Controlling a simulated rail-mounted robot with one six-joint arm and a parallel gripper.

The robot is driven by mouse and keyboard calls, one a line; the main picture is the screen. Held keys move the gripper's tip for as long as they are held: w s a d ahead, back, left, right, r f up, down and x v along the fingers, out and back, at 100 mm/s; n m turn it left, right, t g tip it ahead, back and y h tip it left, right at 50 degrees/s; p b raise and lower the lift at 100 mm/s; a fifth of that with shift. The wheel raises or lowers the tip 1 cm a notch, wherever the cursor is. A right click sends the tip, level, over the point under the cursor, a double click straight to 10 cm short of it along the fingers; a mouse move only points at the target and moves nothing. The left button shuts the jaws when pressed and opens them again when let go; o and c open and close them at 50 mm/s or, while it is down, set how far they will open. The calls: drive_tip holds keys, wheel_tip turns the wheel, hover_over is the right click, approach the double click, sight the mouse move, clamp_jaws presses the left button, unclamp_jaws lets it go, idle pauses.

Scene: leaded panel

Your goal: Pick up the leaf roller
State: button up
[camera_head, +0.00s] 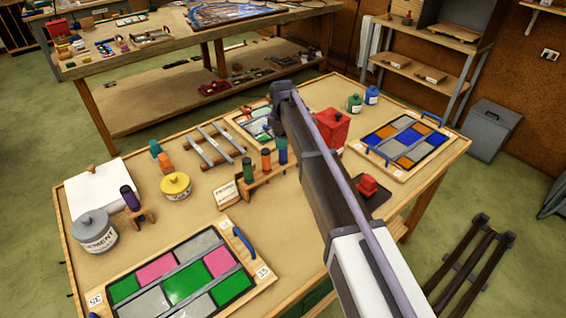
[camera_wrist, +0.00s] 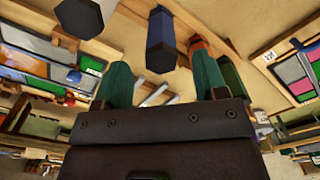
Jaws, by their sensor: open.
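No thing in view is clearly labelled as the leaf roller, so I cannot tell for sure which one it is. A wooden rack (camera_head: 250,192) holds upright tools with a green handle (camera_head: 247,169), an orange handle (camera_head: 266,160) and a blue handle (camera_head: 283,151). My gripper (camera_head: 279,128) is near the blue handle, partly hidden by my arm. In the wrist view my gripper (camera_wrist: 161,75) has its two green fingers spread with nothing held. The blue handle (camera_wrist: 160,42) shows beyond the gap between them, with the orange handle (camera_wrist: 198,44) and green handle (camera_wrist: 231,73) to the right.
A purple-handled tool (camera_head: 129,198) stands in a small holder at left. A grey cement tin (camera_head: 95,232), yellow pot (camera_head: 175,186), red container (camera_head: 332,128) and red object on a dark pad (camera_head: 368,187) stand around. A glass panel (camera_head: 180,275) lies in front.

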sight(283, 159)
wheel_tip(283, 159, down, 5)
drive_tip(key=b, duration=0.5)
drive_tip(key=shift+d+f, duration=0.1)
drive_tip(key=shift+f, duration=0.1)
drive_tip(key=shift+r, duration=0.3)
drive_tip(key=shift+c, duration=0.2)
drive_tip(key=c, duration=1)
